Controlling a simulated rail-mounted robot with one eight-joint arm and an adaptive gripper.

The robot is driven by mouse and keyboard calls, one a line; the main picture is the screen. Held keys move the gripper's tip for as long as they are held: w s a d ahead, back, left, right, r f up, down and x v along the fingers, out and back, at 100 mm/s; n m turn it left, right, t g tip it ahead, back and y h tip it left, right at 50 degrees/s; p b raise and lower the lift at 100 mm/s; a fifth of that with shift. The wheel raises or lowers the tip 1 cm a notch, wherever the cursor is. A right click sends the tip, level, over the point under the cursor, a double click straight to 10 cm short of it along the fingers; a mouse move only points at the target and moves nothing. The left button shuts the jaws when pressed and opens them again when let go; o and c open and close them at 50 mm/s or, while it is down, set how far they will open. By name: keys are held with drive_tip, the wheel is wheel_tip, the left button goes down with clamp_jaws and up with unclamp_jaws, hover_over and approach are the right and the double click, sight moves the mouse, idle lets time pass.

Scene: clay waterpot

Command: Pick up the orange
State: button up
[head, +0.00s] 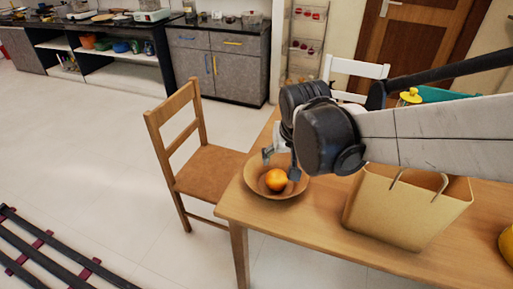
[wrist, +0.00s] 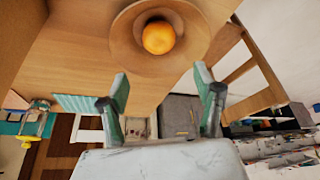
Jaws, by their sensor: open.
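The orange (head: 276,180) sits in a round wooden bowl (head: 262,190) near the left end of the table in the head view. In the wrist view the orange (wrist: 158,37) lies in the bowl (wrist: 200,22) at the top middle, beyond the fingertips. My gripper (head: 281,166) is above the bowl, close to the orange, with its fingers apart. In the wrist view my gripper (wrist: 161,84) is open with nothing between its fingers. I cannot tell from the head view whether a finger touches the orange.
A tan bag (head: 400,215) with handles stands on the wooden table (head: 300,227), right of the bowl. A wooden chair (head: 205,165) is at the table's left side, a white chair (head: 357,69) behind. A yellow object (head: 507,243) is at the right edge.

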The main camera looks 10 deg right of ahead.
sight(278, 177)
drive_tip(key=b+x, duration=0.3)
drive_tip(key=x, duration=0.8)
drive_tip(key=shift+w+a+f, duration=0.15)
drive_tip(key=shift+f, duration=0.1)
drive_tip(key=f, duration=0.1)
drive_tip(key=f+b, duration=0.1)
drive_tip(key=f, duration=0.2)
drive_tip(key=shift+w+d+f+b, duration=0.1)
drive_tip(key=shift+w+d+b, duration=0.1)
drive_tip(key=shift+w+b, duration=0.15)
drive_tip(key=shift+w+f, duration=0.25)
drive_tip(key=shift+f, duration=0.35)
drive_tip(key=c, duration=1.1)
drive_tip(key=shift+o, duration=0.2)
drive_tip(key=shift+r, duration=0.15)
